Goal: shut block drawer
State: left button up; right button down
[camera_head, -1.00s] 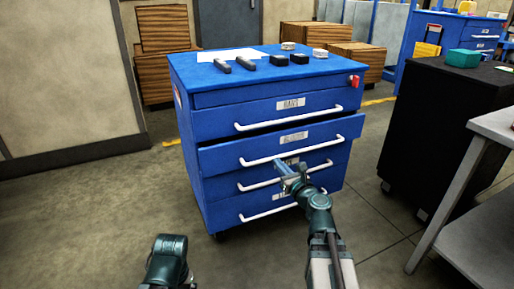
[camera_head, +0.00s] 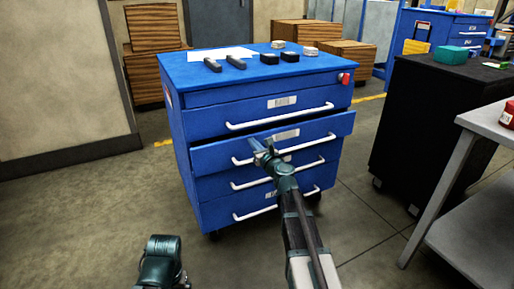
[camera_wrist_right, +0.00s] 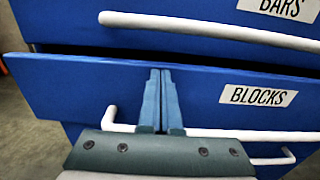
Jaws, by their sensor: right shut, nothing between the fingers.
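The block drawer (camera_head: 210,160), labelled BLOCKS in the right wrist view (camera_wrist_right: 258,96), is the second long drawer of the blue cabinet. Its front sticks out past the drawers above and below, with a dark gap over its top edge. It has a white bar handle (camera_head: 310,143). My right gripper (camera_head: 258,147) is shut and empty in front of this drawer, left of its label. In the right wrist view its fingers (camera_wrist_right: 160,80) reach over the handle toward the drawer front; I cannot tell whether they touch it. My left arm shows at bottom left, but its gripper does not.
The BARS drawer (camera_head: 205,124) above looks closed. Black blocks (camera_head: 269,58), dark bars (camera_head: 212,64) and white paper lie on the cabinet top. A black cabinet (camera_head: 415,130) and a grey table (camera_head: 480,215) stand at the right. Floor left of the cabinet is clear.

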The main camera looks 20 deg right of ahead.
aim_at(248, 136)
jog(key=shift+w, duration=0.2)
jog(key=w, duration=0.5)
jog(key=shift+a, duration=0.2)
jog(key=shift+w+d, duration=0.1)
jog(key=shift+s, duration=0.7)
pick_arm(q)
jog(key=shift+s+d, duration=0.25)
jog(key=shift+d, duration=0.05)
pick_arm(e)
jog(key=s, duration=1.3)
jog(key=shift+s+d, duration=0.25)
jog(key=shift+d, duration=0.2)
